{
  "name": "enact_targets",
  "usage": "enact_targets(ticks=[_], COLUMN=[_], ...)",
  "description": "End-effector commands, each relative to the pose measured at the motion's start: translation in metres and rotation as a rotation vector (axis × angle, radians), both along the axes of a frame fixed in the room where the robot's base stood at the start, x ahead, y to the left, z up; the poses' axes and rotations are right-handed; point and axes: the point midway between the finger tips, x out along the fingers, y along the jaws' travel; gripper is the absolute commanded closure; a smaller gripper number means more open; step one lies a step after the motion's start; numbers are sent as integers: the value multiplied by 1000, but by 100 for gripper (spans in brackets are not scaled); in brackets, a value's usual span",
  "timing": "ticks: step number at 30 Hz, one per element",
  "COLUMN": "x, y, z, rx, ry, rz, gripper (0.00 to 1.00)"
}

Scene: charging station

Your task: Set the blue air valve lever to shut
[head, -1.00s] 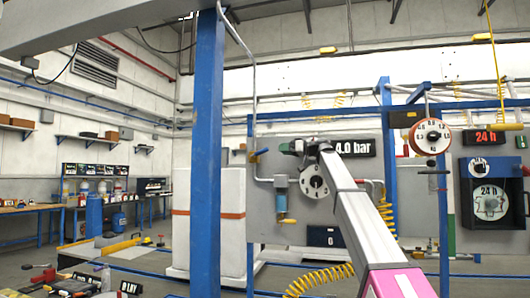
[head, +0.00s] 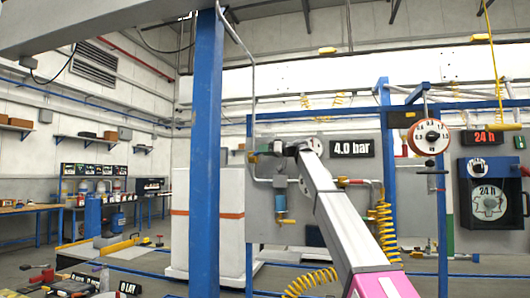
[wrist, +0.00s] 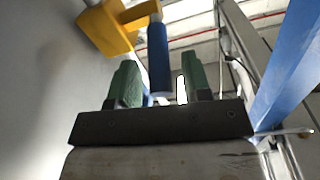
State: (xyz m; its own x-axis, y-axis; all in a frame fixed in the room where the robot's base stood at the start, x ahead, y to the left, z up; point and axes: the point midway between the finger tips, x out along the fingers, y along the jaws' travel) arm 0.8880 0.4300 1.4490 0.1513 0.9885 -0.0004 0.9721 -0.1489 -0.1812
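The blue lever (wrist: 159,58) shows in the wrist view as a blue rod joined to a yellow valve body (wrist: 106,27). Its near end lies between the two green fingers of my gripper (wrist: 162,84), with a gap on each side. The gripper is open and holds nothing. In the head view my gripper (head: 262,148) is at the left part of the grey panel (head: 262,222), and the lever is mostly hidden there by it. I cannot tell how deep the lever sits between the fingers.
A blue post (head: 206,150) stands left of the panel. A 4.0 bar sign (head: 352,148), a filter with a blue bowl (head: 280,203) and a coiled yellow hose (head: 384,225) are near my arm. A dial (head: 428,137) hangs at the right.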

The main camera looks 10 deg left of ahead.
Motion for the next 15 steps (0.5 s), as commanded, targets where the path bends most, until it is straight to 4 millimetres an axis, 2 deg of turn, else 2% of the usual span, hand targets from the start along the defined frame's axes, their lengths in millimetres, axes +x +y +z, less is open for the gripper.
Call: enact_targets(ticks=[1,3,4,10,15], x=[0,0,0,-1,-2], y=[0,0,0,0,-3], z=[0,0,0,-2,-13], rx=[0,0,0,18,120], ry=[0,0,0,-1,-7], rz=[0,0,0,2,1], gripper=[72,95,100,100,100])
